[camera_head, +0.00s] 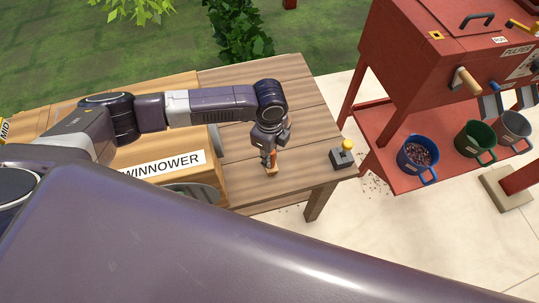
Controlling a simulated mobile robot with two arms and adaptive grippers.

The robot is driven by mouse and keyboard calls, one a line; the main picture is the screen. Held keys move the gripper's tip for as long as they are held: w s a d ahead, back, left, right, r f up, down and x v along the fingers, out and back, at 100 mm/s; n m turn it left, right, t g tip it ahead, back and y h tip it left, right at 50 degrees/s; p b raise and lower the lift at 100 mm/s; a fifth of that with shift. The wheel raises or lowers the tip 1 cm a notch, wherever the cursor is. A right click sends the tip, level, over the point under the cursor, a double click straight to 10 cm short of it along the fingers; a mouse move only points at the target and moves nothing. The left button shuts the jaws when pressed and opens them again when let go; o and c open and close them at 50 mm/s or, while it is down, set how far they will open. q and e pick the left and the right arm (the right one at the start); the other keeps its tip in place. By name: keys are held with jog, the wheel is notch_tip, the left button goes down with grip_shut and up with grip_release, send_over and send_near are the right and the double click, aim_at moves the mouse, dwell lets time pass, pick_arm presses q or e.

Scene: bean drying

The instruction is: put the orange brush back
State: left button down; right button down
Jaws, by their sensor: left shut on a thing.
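My left gripper (268,149) is over the right part of the wooden table (300,80), pointing down. It is shut on the orange brush (271,160), which is small in view and partly hidden by the fingers. The brush is at or just above the tabletop; I cannot tell whether it touches. My right gripper is not in view.
A box marked WINNOWER (165,164) stands left of my left gripper.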

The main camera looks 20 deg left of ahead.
pick_arm(q)
jog(key=c, duration=1.7)
grip_release()
jog(key=shift+f, duration=0.1)
jog(key=shift+c, duration=0.2)
jog(key=shift+r, duration=0.3)
notch_tip(320, 180, up, 12)
jog(key=shift+f+b, duration=0.1)
jog(key=shift+b, duration=0.5)
jog(key=shift+s+f, duration=0.1)
jog(key=shift+s, duration=0.05)
